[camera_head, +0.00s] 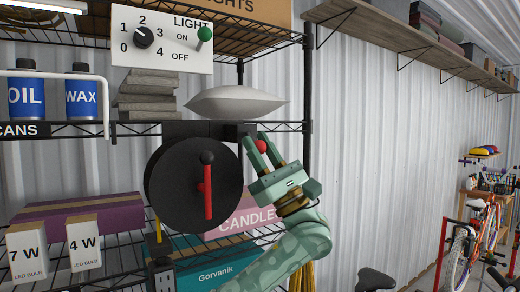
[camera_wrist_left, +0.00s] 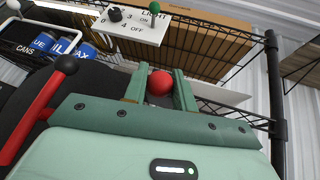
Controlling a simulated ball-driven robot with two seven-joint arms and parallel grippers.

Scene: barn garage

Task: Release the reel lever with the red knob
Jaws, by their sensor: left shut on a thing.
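The red knob (camera_head: 262,146) of the reel lever is at the upper right of the black round reel (camera_head: 172,188). My left gripper (camera_head: 258,150) has its two green fingers on either side of this knob and is shut on it. The red knob also shows between the fingers in the left wrist view (camera_wrist_left: 160,84). The lever's stem is hidden. A red crank with a black knob (camera_head: 208,182) stands on the reel's face, to the left of my gripper. My right gripper is in neither view.
A wire shelf rack holds the reel, a grey cushion-like bag (camera_head: 237,103), a light control panel (camera_head: 162,38), blue cans (camera_head: 82,97) and a pink candle box (camera_head: 238,222). A bicycle (camera_head: 472,245) stands far right.

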